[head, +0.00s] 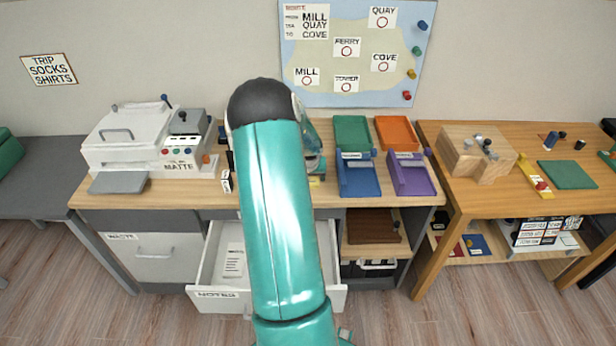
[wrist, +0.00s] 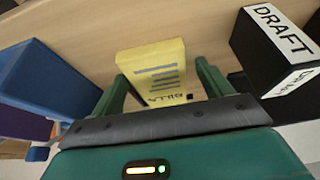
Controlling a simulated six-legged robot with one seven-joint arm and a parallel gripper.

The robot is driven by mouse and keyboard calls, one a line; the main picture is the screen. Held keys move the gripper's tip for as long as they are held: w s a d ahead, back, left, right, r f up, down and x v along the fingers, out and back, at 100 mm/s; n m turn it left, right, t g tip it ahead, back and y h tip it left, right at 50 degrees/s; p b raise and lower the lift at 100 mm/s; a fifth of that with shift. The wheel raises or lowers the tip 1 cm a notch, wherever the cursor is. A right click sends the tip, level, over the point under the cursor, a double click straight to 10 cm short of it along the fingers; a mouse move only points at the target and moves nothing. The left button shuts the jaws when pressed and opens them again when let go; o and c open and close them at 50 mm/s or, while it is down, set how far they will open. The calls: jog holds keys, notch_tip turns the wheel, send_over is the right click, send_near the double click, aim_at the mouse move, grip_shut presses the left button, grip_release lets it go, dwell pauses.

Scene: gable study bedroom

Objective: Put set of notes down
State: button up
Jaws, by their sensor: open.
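A yellow block-like pad (wrist: 152,62) with dark printed lines and lettering, perhaps the set of notes, is on the wooden desktop in the wrist view. My gripper (wrist: 160,78) is open, with one green finger on each side of the pad; I cannot tell whether they touch it. In the head view my arm hides most of the gripper, and only a yellow sliver (head: 315,182) shows beside it. A white drawer (head: 207,270), its front label seeming to read NOTES, stands open below with a printed sheet (head: 233,263) inside.
A black box labelled DRAFT (wrist: 270,45) stands right of my gripper in the wrist view. A blue tray (head: 359,187) and a purple tray (head: 412,185) sit on the desk, with green (head: 352,133) and orange (head: 396,134) trays behind. A printer (head: 125,135) stands left.

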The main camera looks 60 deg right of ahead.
jog(key=shift+s+d+r, duration=0.1)
jog(key=shift+s+d, duration=0.05)
jog(key=shift+s, duration=0.15)
jog(key=shift+r, duration=0.3)
jog(key=v, duration=1.1)
jog(key=w+a+r+n+t+y, duration=0.15)
jog(key=w+a+r, duration=0.3)
jog(key=a, duration=0.55)
jog(key=w+a+r+n+t, duration=0.15)
jog(key=w+a+r, duration=0.3)
jog(key=a, duration=0.55)
jog(key=w+a+r+n+y, duration=0.1)
jog(key=w+a+r+n, duration=0.25)
jog(key=a+r, duration=0.45)
jog(key=s+a+r+n, duration=0.1)
jog(key=s+a+n, duration=0.1)
jog(key=a, duration=0.6)
jog(key=s+a+r+n+y, duration=0.1)
jog(key=s+a+n, duration=0.1)
jog(key=s+a, duration=0.3)
jog(key=s+a+r+n, duration=0.1)
jog(key=s+a, duration=0.3)
jog(key=a, duration=0.9)
jog(key=shift+a+n+t, duration=0.2)
jog(key=shift+n+t, duration=0.1)
jog(key=shift+n, duration=0.25)
jog(key=shift+d+r, duration=0.1)
